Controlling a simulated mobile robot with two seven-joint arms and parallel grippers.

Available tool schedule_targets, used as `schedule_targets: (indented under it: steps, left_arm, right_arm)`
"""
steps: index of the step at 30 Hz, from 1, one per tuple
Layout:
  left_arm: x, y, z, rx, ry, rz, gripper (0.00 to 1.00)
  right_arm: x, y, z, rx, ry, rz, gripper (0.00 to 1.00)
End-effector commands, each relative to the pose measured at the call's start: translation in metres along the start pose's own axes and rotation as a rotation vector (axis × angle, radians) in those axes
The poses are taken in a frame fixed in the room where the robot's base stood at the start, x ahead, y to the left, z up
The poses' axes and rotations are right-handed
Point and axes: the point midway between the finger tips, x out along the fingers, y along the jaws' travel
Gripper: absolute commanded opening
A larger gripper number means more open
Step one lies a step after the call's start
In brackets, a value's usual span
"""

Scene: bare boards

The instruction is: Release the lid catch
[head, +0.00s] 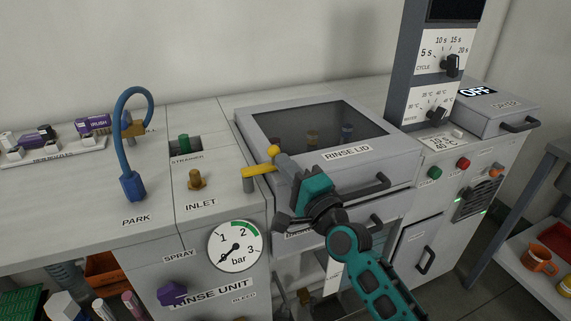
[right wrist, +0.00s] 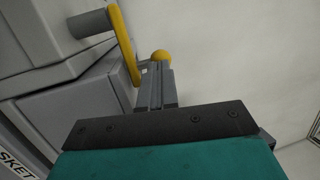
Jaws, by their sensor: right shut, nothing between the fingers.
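The rinse lid (head: 347,152) is down on the rinse unit, with a dark window and a front handle (head: 376,186). In the right wrist view the yellow lever (right wrist: 123,45) stands beside a grey pin, and the ball (right wrist: 161,56) shows just beyond my fingertips. My right gripper (head: 284,163) is shut and empty, close beside the lever and ball. Whether it touches them I cannot tell. My left gripper is out of view.
A blue hose (head: 131,184) and the brass inlet fitting (head: 197,180) stand on the worktop to the left. A pressure gauge (head: 236,246) is on the front. A control column (head: 435,75) rises to the right. The worktop around the inlet has some free room.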

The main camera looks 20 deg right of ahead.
Motion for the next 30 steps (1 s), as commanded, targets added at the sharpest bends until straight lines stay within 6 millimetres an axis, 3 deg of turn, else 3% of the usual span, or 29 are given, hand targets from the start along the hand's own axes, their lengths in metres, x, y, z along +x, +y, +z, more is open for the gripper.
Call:
schedule_targets:
  steps: [13,21,30]
  left_arm:
    - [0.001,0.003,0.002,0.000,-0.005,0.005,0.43]
    - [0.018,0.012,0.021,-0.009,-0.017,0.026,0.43]
    - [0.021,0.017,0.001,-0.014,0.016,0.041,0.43]
  right_arm:
    - [0.004,0.001,0.000,0.000,-0.003,0.000,0.00]
    - [0.010,0.006,-0.006,0.013,-0.097,-0.007,0.00]
    - [0.022,0.003,-0.013,0.027,-0.134,-0.001,0.00]
